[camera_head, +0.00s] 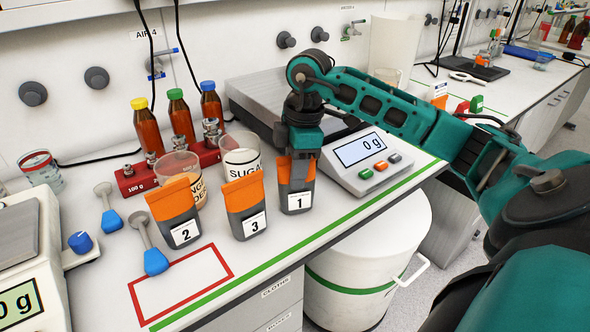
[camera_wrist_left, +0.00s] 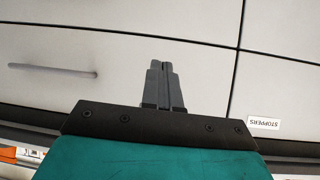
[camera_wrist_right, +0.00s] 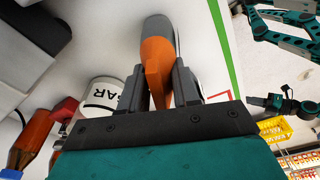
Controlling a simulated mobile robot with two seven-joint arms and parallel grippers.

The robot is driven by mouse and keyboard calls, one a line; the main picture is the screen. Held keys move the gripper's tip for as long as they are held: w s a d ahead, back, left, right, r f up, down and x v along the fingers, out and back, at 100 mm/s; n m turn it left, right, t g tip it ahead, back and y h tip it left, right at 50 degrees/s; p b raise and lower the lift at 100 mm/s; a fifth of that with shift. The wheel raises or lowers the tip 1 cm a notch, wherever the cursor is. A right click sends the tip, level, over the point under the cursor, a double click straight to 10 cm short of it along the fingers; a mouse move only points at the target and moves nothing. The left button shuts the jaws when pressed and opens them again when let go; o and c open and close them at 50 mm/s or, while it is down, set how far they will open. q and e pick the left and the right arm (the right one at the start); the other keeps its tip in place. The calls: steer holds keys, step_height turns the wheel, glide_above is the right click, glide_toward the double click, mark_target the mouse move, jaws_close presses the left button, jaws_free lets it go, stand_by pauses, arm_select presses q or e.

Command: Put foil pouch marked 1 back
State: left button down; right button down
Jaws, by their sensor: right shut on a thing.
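The foil pouch marked 1 (camera_head: 297,198) is grey with an orange top and stands upright at the right end of a row of pouches. My right gripper (camera_head: 301,158) is shut on its orange top from above. In the right wrist view the pouch's orange top (camera_wrist_right: 156,62) sits between the fingers of my right gripper (camera_wrist_right: 167,88). The pouch marked 3 (camera_head: 248,215) stands just left of it, and the pouch marked 2 (camera_head: 180,225) further left. My left gripper (camera_wrist_left: 163,72) is shut and empty, in front of drawer fronts, out of the head view.
A scale with a display (camera_head: 367,155) reading 0 g stands right of pouch 1. The sugar beaker (camera_head: 240,160) and an orange-labelled beaker (camera_head: 180,168) stand behind the pouches. A red-outlined rectangle (camera_head: 137,305) at the front left is empty. A white bin (camera_head: 360,260) stands below the bench edge.

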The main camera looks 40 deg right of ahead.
steer(key=c, duration=0.8)
jaws_free()
steer(key=shift+f, duration=0.1)
steer(key=r, duration=0.4)
steer(key=r+p, duration=0.1)
steer(key=r, duration=0.3)
steer(key=d+r, duration=0.1)
steer(key=r, duration=0.3)
steer(key=shift+s+d+r, duration=0.1)
steer(key=shift+s+r, duration=0.05)
steer(key=shift+s, duration=0.2)
